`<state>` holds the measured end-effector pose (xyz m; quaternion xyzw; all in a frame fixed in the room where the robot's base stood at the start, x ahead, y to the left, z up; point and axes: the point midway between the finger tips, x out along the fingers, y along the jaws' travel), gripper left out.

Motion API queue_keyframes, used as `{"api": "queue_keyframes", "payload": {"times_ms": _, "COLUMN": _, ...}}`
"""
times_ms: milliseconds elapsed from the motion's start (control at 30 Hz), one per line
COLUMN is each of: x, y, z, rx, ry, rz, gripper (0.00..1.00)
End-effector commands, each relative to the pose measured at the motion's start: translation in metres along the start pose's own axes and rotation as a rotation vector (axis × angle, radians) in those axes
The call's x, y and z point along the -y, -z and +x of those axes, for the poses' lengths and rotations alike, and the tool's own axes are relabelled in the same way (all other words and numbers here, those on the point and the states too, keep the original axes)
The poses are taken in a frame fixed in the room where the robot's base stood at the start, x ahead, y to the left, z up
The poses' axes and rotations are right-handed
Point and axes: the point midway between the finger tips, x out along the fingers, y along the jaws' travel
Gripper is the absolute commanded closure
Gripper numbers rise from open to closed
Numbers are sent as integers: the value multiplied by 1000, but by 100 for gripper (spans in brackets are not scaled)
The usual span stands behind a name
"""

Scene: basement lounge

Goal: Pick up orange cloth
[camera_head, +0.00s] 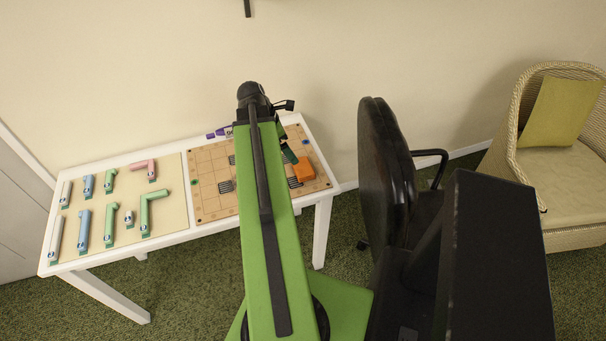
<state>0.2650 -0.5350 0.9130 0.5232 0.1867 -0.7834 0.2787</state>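An orange cloth (305,168), small and blocky in outline, lies at the right end of the tan game board (214,205) on the white table. My green arm reaches over the table and hides the middle of the board. My gripper (289,153) seems to be the dark green and black part just left of the cloth's upper edge. It is small and partly behind my arm, so I cannot tell whether it touches the cloth or how far its fingers are apart.
A beige board (168,226) with several pastel pieces covers the table's left half. A purple marker (217,133) lies at the back edge. A black office chair (384,165) stands close to the table's right end. A wicker armchair (570,190) with a yellow cushion (560,112) is farther right.

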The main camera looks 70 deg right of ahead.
Motion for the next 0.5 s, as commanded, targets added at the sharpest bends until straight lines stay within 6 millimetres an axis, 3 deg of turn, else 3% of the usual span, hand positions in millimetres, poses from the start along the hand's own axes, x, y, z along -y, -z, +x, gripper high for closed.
{"api": "queue_keyframes", "payload": {"times_ms": 33, "x": 0, "y": 4, "z": 23, "rx": 0, "ry": 1, "rz": 2, "gripper": 0}}
{"api": "queue_keyframes", "payload": {"times_ms": 233, "x": 0, "y": 4, "z": 68, "rx": 0, "ry": -1, "rz": 2, "gripper": 0}}
{"api": "queue_keyframes", "payload": {"times_ms": 333, "x": -1, "y": 3, "z": 80, "rx": 0, "ry": -1, "rz": 2, "gripper": 0}}
{"api": "queue_keyframes", "payload": {"times_ms": 500, "x": -1, "y": 1, "z": 80, "rx": 0, "ry": -1, "rz": 0, "gripper": 0}}
